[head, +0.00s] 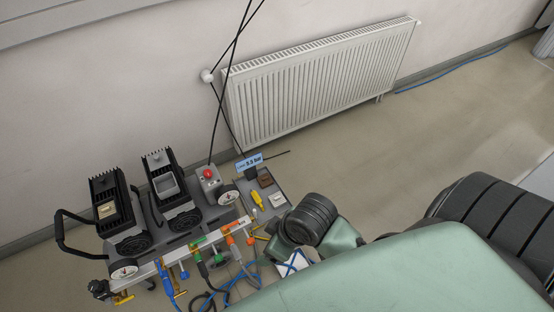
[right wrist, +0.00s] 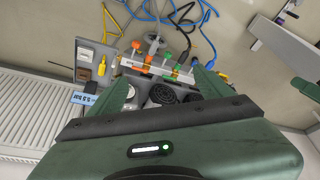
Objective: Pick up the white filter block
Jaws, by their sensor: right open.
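A small pale, whitish block (head: 277,199) lies in the grey tray (head: 247,203) at the right end of the bench unit; it looks like the white filter block. It also shows in the right wrist view (right wrist: 85,54), at the upper left. My right gripper (right wrist: 160,72) is open and empty, its green fingers wide apart over the bench, with the block left of them in that view. In the head view my green right arm covers the area right of the tray, and the fingertips are hard to make out. My left gripper is not in view.
A brown block (head: 265,181) and a yellow item (head: 257,199) lie in the tray too. A box with a red button (head: 208,175) and two black finned units (head: 172,185) stand left. Blue cables (head: 240,281) hang along the front. A radiator (head: 315,85) is behind.

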